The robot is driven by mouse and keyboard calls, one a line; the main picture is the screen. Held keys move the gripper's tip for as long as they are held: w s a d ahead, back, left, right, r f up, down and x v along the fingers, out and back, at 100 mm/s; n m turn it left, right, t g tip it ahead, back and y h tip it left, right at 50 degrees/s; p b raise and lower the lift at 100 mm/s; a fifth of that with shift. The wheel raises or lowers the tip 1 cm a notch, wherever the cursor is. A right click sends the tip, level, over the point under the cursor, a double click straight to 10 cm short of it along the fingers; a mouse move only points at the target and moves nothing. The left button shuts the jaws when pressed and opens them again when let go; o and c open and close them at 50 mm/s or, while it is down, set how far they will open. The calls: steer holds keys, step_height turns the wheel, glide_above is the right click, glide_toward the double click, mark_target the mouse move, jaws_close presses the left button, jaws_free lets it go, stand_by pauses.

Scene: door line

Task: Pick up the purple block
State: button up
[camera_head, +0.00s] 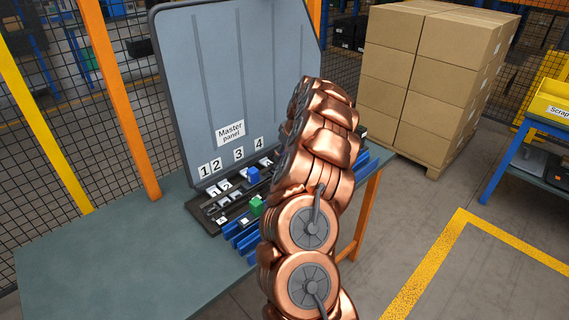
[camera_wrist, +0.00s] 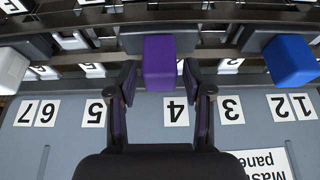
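The purple block (camera_wrist: 159,62) shows in the wrist view, upper middle, against a dark grey holder on the rack above the number 4 label. My gripper (camera_wrist: 160,78) is open, with one dark finger on each side of the block. A narrow gap shows between each finger and the block, so I see no firm contact. How deep the block lies between the fingers is hard to tell. In the head view my copper-coloured arm hides the purple block and the gripper.
A blue block (camera_wrist: 291,60) is right of the gripper in the wrist view, and a white block (camera_wrist: 10,70) is at far left. In the head view a green block (camera_head: 256,206) sits near the rack. The grey master panel (camera_head: 235,80) stands behind. The table's left (camera_head: 110,255) is clear.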

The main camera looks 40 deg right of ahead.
jaws_close()
steer(key=shift+r, duration=0.1)
stand_by(0.3)
